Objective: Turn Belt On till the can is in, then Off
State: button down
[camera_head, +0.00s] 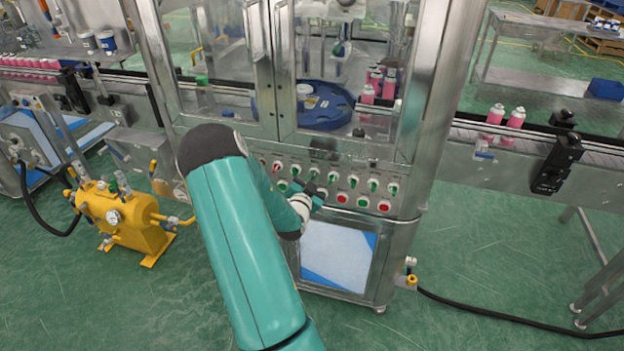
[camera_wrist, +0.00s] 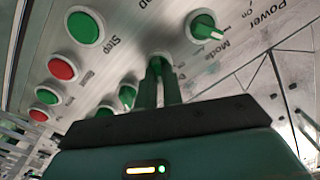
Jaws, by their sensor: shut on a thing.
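The control panel (camera_head: 352,190) on the machine front carries rows of green switches and red and green buttons. My gripper (camera_head: 310,196) is at the panel. In the wrist view my gripper (camera_wrist: 160,80) has its fingers closed around a green knob (camera_wrist: 158,60), mostly hidden between them. I cannot read its label or setting. A green selector (camera_wrist: 204,26) near the words Mode and Power sits beside it. Pink cans (camera_head: 367,95) stand inside the machine beside the blue star wheel (camera_head: 324,106). Two pink cans (camera_head: 514,122) stand on the right conveyor.
Red (camera_wrist: 62,69) and green (camera_wrist: 86,27) buttons lie close to my fingers. The machine's steel post (camera_head: 430,110) rises right of the panel. A yellow pump unit (camera_head: 120,218) stands on the floor at left. More pink cans (camera_head: 30,63) are on the left conveyor.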

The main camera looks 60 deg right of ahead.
jog(key=shift+a+f, duration=0.1)
jog(key=c, duration=1.5)
grip_release()
jog(key=shift+c, duration=0.2)
jog(key=s+a, duration=0.2)
jog(key=a, duration=1.1)
jog(key=shift+a, duration=0.3)
